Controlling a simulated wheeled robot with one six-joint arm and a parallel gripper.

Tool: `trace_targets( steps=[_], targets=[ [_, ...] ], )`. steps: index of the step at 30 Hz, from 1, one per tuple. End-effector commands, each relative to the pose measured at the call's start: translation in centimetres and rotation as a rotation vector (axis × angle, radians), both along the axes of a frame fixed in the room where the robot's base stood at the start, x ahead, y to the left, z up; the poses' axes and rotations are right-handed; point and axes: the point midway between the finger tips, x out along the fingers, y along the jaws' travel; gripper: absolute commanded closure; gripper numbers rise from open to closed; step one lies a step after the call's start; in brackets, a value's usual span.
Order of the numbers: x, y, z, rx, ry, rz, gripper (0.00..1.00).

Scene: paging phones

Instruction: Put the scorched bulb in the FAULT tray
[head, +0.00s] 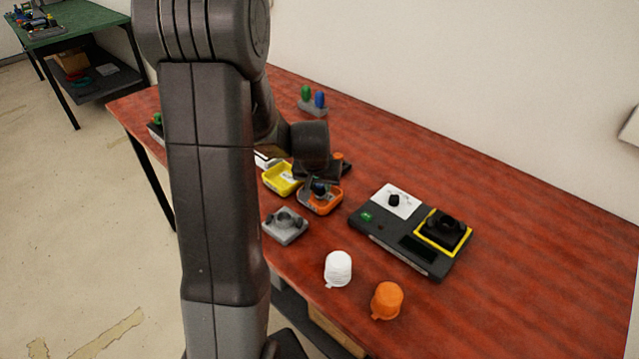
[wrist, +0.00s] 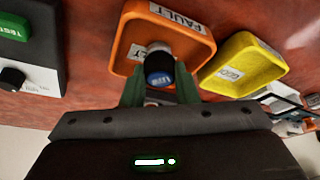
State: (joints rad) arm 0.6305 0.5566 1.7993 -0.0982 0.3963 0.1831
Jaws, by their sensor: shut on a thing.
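My gripper (wrist: 159,88) is shut on a small bulb (wrist: 159,68) with a blue part and a dark, greyish end. In the wrist view the bulb overlaps the orange tray (wrist: 195,23) marked FAULT. In the head view my gripper (head: 320,184) is over the orange tray (head: 321,209), and the bulb shows as a small blue and dark shape. I cannot tell whether the bulb touches the tray floor. Scorching is hard to make out at this size.
A yellow tray (wrist: 245,65) stands beside the orange one. A grey block (head: 285,227), a white dome (head: 338,268), an orange dome (head: 387,300) and a dark tester (head: 395,243) stand nearby. A holder with green and blue pieces (head: 313,106) is further back.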

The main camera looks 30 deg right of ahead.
Motion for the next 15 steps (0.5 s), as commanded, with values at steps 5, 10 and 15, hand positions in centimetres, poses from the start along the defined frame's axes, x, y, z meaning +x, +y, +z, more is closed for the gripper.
trace_targets(
  steps=[5,10,15],
  targets=[
    [0.01,-0.01,0.03,-0.001,-0.001,0.000,0.98],
    [0.01,-0.01,-0.27,-0.001,-0.001,0.000,0.67],
    [0.00,0.00,-0.23,0.000,0.000,0.000,0.51]
  ],
)
